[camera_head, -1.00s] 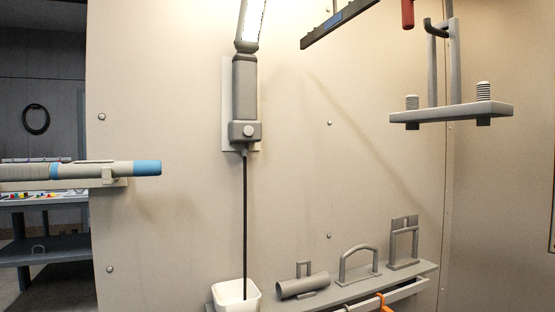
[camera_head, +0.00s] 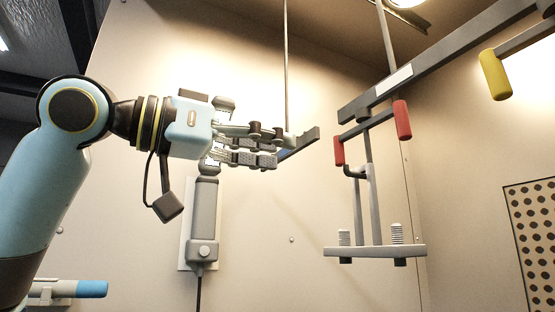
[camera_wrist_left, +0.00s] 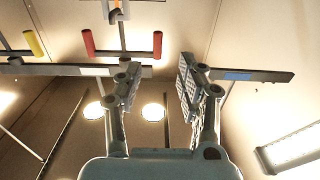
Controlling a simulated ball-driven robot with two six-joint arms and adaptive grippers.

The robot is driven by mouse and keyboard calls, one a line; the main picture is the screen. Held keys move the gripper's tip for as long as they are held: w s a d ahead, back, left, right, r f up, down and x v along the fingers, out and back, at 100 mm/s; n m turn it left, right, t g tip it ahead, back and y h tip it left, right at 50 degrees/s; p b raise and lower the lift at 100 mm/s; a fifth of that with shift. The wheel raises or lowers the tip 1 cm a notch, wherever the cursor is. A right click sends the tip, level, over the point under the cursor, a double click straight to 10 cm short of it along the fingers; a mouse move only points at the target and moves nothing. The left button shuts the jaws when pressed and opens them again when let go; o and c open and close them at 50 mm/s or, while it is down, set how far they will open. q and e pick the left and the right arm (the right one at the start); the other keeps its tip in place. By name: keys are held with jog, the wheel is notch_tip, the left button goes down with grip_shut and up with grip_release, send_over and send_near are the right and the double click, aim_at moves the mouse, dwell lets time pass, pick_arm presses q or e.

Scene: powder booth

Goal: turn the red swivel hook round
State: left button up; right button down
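The red swivel hook hangs under a dark overhead bar. Its crosspiece has two red grips, one at the right (camera_head: 402,120) and one lower at the left (camera_head: 338,150). A grey rack (camera_head: 375,250) with two threaded studs hangs from it. Both red grips also show in the wrist view, one of them at the upper left (camera_wrist_left: 88,42). My left gripper (camera_head: 280,147) is open and empty, left of the red hook with a gap between them. In the wrist view its fingers (camera_wrist_left: 158,78) are spread apart, with the hook beyond them. My right gripper is not in view.
The overhead bar (camera_head: 440,60) runs to the upper right, where a yellow grip (camera_head: 495,75) hangs. A dark bar with a blue label (camera_wrist_left: 240,75) passes behind my left fingers. A grey wall-mounted unit (camera_head: 203,220) is below my gripper. A perforated panel (camera_head: 530,235) is at right.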

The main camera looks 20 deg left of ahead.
aim_at(336, 155)
pick_arm(q)
jog(key=p+x, duration=1)
jog(key=shift+d+r, duration=0.2)
jog(key=shift+d, duration=0.05)
jog(key=shift+w+d, duration=0.4)
jog(key=shift+w, duration=0.2)
jog(key=shift+c, duration=0.2)
grip_shut()
